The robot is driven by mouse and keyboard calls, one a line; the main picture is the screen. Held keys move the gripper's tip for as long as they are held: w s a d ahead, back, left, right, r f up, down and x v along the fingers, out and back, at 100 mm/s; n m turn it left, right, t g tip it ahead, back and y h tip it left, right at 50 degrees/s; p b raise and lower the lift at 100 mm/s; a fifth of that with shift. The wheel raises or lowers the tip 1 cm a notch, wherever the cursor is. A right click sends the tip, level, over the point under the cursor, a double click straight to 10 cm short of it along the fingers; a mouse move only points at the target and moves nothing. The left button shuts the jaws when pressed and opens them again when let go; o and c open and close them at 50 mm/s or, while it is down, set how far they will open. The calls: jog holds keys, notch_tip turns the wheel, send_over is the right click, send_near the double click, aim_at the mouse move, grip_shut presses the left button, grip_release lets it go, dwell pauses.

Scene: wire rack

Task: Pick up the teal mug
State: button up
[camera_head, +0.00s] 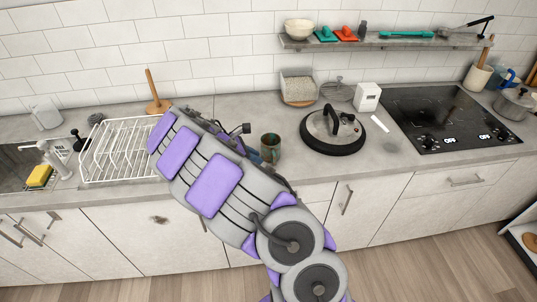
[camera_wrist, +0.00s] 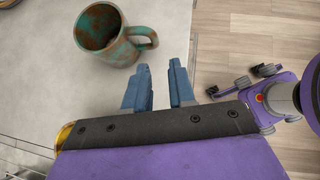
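The teal mug (camera_wrist: 104,36) has brown, rusty patches and stands upright on the pale counter in the wrist view. Its handle (camera_wrist: 145,40) points right, toward my fingers. My gripper (camera_wrist: 160,75) is open, its two blue fingers apart with nothing between them. The fingertips are just below and to the right of the handle in the picture, and I see no contact. In the head view the mug (camera_head: 270,148) stands near the counter's front, right beside the end of my arm. My arm hides most of the gripper there.
A white wire rack (camera_head: 117,155) stands left of my arm. A pan with a lid (camera_head: 333,130) is right of the mug, and a black cooktop (camera_head: 450,118) lies further right. The counter edge drops to the wooden floor (camera_wrist: 235,45) near my gripper.

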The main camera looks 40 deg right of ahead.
aim_at(275, 165)
jog(key=x, duration=0.3)
jog(key=b+x, duration=0.1)
jog(key=x, duration=0.2)
jog(key=b+x, duration=0.1)
jog(key=x, duration=0.2)
jog(key=shift+w+d+r, duration=0.25)
jog(key=shift+d, duration=0.15)
jog(key=shift+s+a+f+b, duration=0.15)
jog(key=shift+a+f+b, duration=0.05)
jog(key=shift+f+b, duration=0.35)
jog(key=shift+d+f, duration=0.1)
jog(key=shift+d, duration=0.7)
jog(key=shift+d+f, duration=0.1)
jog(key=shift+d, duration=0.2)
jog(key=c, duration=0.3)
jog(key=shift+a, duration=0.15)
grip_shut()
jog(key=shift+a, duration=0.7)
jog(key=shift+d, duration=0.65)
